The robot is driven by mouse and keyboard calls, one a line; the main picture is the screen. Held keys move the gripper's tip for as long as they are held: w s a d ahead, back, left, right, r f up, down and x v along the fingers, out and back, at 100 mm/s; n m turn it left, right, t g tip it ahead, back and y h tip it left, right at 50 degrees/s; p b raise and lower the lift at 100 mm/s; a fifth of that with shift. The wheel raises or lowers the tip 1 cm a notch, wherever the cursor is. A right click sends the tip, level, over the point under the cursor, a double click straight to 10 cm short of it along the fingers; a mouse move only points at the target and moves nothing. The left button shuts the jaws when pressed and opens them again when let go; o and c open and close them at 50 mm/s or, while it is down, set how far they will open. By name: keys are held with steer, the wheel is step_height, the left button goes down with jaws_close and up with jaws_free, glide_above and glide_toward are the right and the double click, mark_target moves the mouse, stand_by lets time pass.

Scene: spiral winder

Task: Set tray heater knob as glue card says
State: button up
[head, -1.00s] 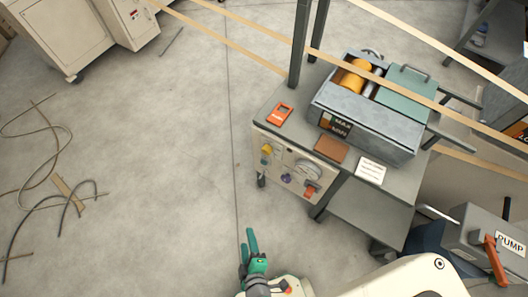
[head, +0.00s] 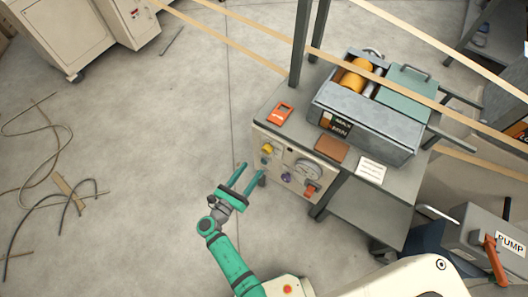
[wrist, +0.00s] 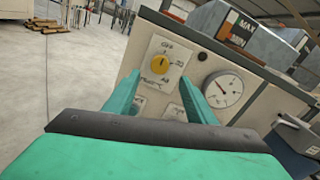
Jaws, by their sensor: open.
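The yellow knob (head: 266,149) sits on the cream front panel of the winder table. In the wrist view the knob (wrist: 159,64) has a white label plate around it, with OFF at the top and smaller marks that are hard to read. Its dark mark seems to point up, roughly towards OFF. My gripper (head: 252,169) is open and empty, short of the panel. In the wrist view its green fingers (wrist: 161,77) lie either side of and below the knob, not touching it. A white card (head: 370,171) lies on the tabletop; its writing is too small to read.
The panel also has a round gauge (wrist: 222,90), a purple knob (head: 286,178) and a red switch (head: 309,188). A grey tray (head: 362,125) with MAX and MIN marks stands above. An orange device (head: 281,114) lies on the tabletop. Tan strips cross overhead.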

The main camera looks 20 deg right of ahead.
mark_target(265, 151)
steer(key=x, duration=1)
steer(key=shift+w+d, duration=0.25)
steer(key=shift+d, duration=0.05)
steer(key=c, duration=1)
